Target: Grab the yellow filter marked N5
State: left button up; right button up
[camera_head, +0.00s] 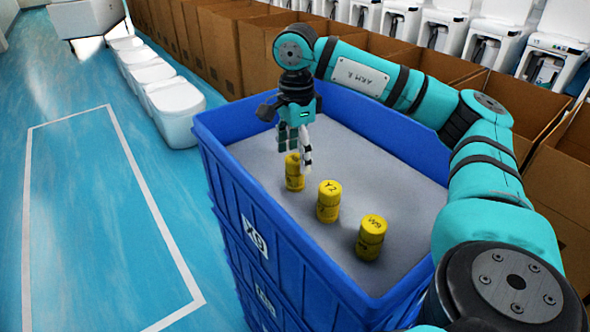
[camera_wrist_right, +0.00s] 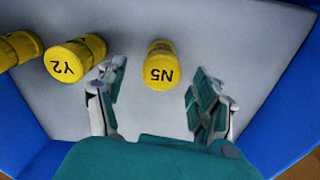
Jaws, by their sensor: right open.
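The yellow filter marked N5 (camera_wrist_right: 161,66) stands on the grey floor of the blue crate (camera_head: 310,262). In the head view the N5 filter (camera_head: 294,180) is the farthest of three yellow filters, partly covered by my right gripper (camera_head: 305,160). In the right wrist view my right gripper (camera_wrist_right: 158,105) is open, with the N5 filter centred in the gap and a little beyond the fingertips. The fingers do not appear to touch it. My left gripper is not in view.
The filter marked Y2 (camera_wrist_right: 75,60) stands beside N5, close to one finger. A third yellow filter (camera_head: 371,237) stands nearest in the crate. The blue crate walls surround them. Cardboard boxes (camera_head: 240,45) line up behind, and white toilet parts (camera_head: 172,105) stand on the floor at left.

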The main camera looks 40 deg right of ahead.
aim_at(295, 173)
notch_tip(295, 173, down, 4)
jog(key=shift+w+f+p, duration=0.1)
jog(key=shift+p, duration=0.5)
jog(key=shift+a, duration=0.1)
jog(key=c, duration=1.3)
